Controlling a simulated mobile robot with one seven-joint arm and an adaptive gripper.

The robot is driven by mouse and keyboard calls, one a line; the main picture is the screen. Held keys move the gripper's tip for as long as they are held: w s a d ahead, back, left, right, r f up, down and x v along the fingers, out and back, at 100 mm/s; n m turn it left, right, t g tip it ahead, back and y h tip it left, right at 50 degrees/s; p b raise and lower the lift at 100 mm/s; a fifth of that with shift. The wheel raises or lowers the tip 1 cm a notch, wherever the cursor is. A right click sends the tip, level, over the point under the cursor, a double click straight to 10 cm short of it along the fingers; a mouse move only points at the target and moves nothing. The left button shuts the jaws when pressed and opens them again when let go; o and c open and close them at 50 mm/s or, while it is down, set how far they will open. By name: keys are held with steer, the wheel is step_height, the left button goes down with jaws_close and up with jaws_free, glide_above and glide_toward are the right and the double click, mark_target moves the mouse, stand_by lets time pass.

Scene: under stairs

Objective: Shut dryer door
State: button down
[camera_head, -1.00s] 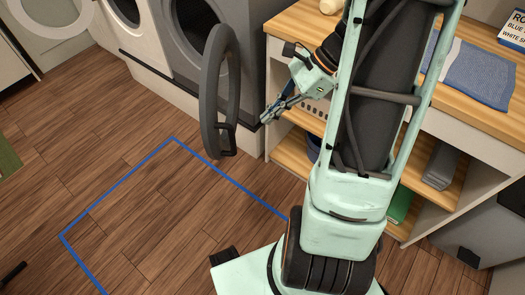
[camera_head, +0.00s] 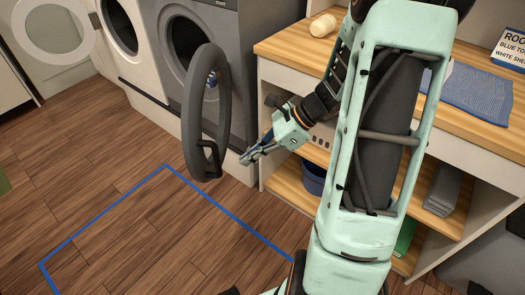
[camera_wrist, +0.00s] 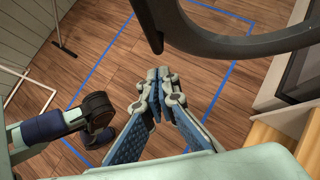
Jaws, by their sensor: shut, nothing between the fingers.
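The dryer (camera_head: 236,45) is the dark grey machine at the upper middle of the head view. Its round dark grey door (camera_head: 190,120) stands wide open, swung out from the drum opening. A black latch or handle piece (camera_head: 212,157) sits low on the door's rim. My gripper (camera_head: 247,157) is shut and empty, just right of the door's lower rim, with a gap showing in the picture. In the wrist view the shut fingers (camera_wrist: 163,80) point away over the floor, and the door's dark rim (camera_wrist: 235,45) curves across the top right.
A white washer (camera_head: 120,65) stands left of the dryer, and another round door (camera_head: 30,45) is open at far left. Blue tape (camera_head: 105,215) marks open floor. A pole-like tool (camera_wrist: 60,40) shows in the wrist view.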

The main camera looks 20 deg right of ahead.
steer(key=shift+w+a+f+b, duration=0.1)
steer(key=shift+w+a+b, duration=0.1)
steer(key=shift+a, duration=0.55)
steer(key=shift+w+a+f+b, duration=0.1)
steer(key=shift+w+a, duration=0.15)
steer(key=shift+a, duration=0.45)
steer(key=shift+w+a+f+b, duration=0.1)
steer(key=shift+w+a+b, duration=0.1)
steer(key=shift+a, duration=0.55)
